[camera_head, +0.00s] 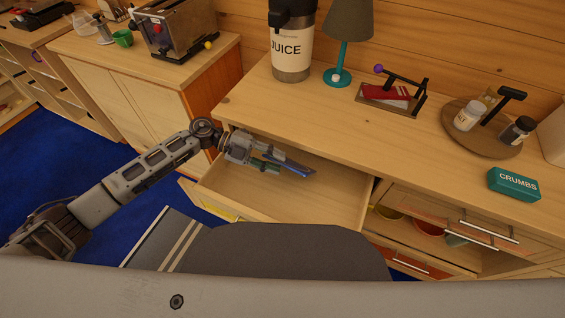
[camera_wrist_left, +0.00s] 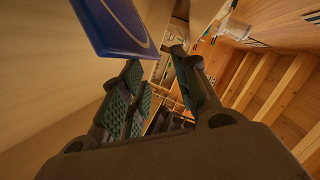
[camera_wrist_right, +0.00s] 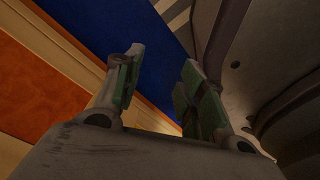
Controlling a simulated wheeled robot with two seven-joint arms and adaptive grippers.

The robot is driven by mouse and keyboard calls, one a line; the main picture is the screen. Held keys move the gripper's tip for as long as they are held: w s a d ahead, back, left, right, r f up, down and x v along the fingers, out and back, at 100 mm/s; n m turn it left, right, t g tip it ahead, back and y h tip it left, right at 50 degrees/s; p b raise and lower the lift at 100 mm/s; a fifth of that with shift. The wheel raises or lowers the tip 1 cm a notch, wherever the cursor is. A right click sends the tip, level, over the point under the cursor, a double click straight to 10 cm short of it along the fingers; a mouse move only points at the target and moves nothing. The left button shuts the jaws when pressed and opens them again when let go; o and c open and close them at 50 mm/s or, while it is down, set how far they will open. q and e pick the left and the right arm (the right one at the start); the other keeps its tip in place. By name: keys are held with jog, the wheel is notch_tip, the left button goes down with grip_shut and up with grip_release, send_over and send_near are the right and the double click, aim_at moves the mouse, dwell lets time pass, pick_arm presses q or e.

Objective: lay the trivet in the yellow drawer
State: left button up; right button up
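The trivet is a flat blue slab (camera_head: 298,171) seen nearly edge-on, inside the outline of the open drawer. In the left wrist view, the trivet (camera_wrist_left: 118,24) shows a pale curved line and lies past the tip of one finger, not between the fingers. I cannot tell whether it rests on the drawer floor. The drawer (camera_head: 335,193) is pulled out, with a yellow patch on its front. My left gripper (camera_head: 282,163) reaches over the drawer beside the trivet; its fingers (camera_wrist_left: 155,88) are apart. My right gripper (camera_wrist_right: 155,85) is open and empty, away from the drawer.
On the counter stand a juice dispenser (camera_head: 291,50), a lamp (camera_head: 348,22), a small stand with a red item (camera_head: 388,92), a round board (camera_head: 455,133) with jars, and a teal crumbs box (camera_head: 514,184). A partly open compartment with bowls (camera_head: 428,229) is at the right.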

pick_arm(q)
jog(key=v, duration=0.9)
jog(key=shift+p, duration=0.45)
pick_arm(e)
jog(key=shift+s+d+f, duration=0.1)
jog(key=shift+s+d, duration=0.55)
jog(key=shift+d, duration=0.1)
pick_arm(q)
jog(key=shift+d, duration=0.1)
